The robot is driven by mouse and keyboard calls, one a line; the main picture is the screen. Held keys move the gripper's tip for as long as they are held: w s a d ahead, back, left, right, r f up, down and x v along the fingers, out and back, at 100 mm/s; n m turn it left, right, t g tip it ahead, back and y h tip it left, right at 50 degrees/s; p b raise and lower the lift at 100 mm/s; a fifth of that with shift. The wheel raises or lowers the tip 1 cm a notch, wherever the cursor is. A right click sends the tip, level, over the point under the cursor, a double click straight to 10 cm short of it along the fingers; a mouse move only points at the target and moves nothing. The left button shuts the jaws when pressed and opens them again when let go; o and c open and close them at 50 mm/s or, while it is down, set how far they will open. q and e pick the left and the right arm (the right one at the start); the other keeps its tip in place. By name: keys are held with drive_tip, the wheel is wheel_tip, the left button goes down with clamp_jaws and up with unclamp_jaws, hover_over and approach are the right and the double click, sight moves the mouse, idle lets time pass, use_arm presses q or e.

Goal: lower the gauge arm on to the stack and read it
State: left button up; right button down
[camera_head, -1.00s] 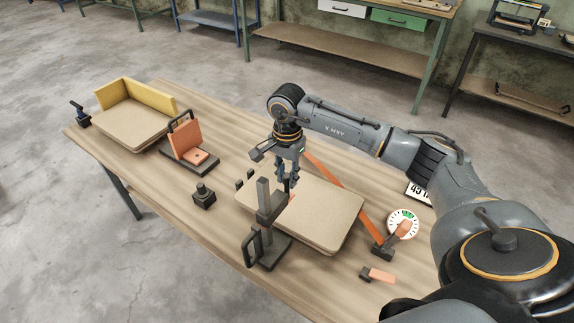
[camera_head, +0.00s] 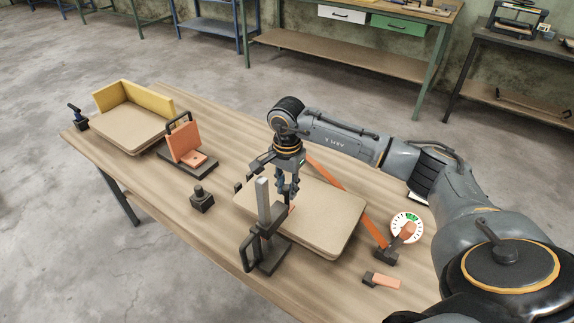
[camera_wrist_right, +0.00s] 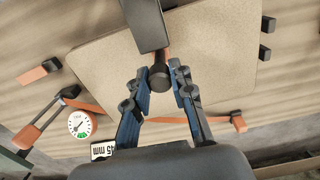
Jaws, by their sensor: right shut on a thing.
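The stack of tan curved boards (camera_head: 325,222) lies on the wooden table. A post (camera_head: 263,198) stands at its front edge, carrying a dark gauge arm (camera_head: 273,226) that reaches over the boards. My right gripper (camera_head: 287,195) points down over the stack. In the right wrist view, its fingertips (camera_wrist_right: 160,88) sit either side of a dark knob (camera_wrist_right: 160,77) at the arm's end. Whether the arm touches the boards is unclear. A white dial (camera_head: 406,227) with a green sector stands to the right; its reading is too small to tell. My left gripper is not in view.
An orange bar (camera_head: 345,200) runs behind the stack. An orange-handled block (camera_head: 381,281), a small dark block (camera_head: 202,199), an orange-faced fixture (camera_head: 186,148) and a board in a yellow corner frame (camera_head: 128,128) are on the table. Bare tabletop lies between the fixtures.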

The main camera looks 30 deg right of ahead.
drive_tip(key=shift+f+b, duration=0.85)
drive_tip(key=shift+f, duration=0.35)
drive_tip(key=shift+r, duration=0.15)
drive_tip(key=c, duration=0.9)
unclamp_jaws()
drive_tip(key=shift+r+p, duration=2.55)
drive_tip(key=shift+r, duration=1.5)
